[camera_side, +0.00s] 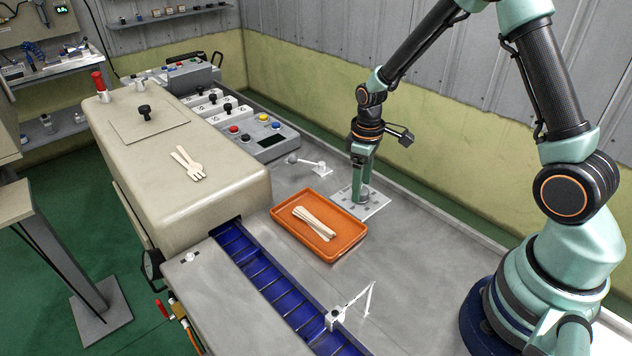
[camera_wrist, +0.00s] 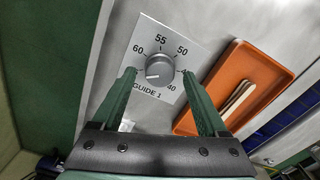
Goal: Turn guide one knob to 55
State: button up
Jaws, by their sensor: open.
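The guide one knob (camera_wrist: 159,66) is a round grey knob on a pale dial plate (camera_wrist: 190,42) marked GUIDE 1. Printed numbers run around it, with 60 at upper left, 55 at the top and 50 at upper right; 40 is at lower right. A pale mark shows on the knob's lower left part, but its exact reading is unclear. My gripper (camera_wrist: 159,74) is open, with one green finger on each side of the knob. In the side view my gripper (camera_side: 361,182) points down over the plate (camera_side: 375,208); contact cannot be told.
An orange tray (camera_side: 281,223) with pale wooden sticks (camera_side: 314,222) lies beside the plate. A small white lever fitting (camera_side: 318,167) stands behind it. The bench right of the plate is clear.

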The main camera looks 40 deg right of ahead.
jog(key=shift+f, duration=0.5)
grip_shut()
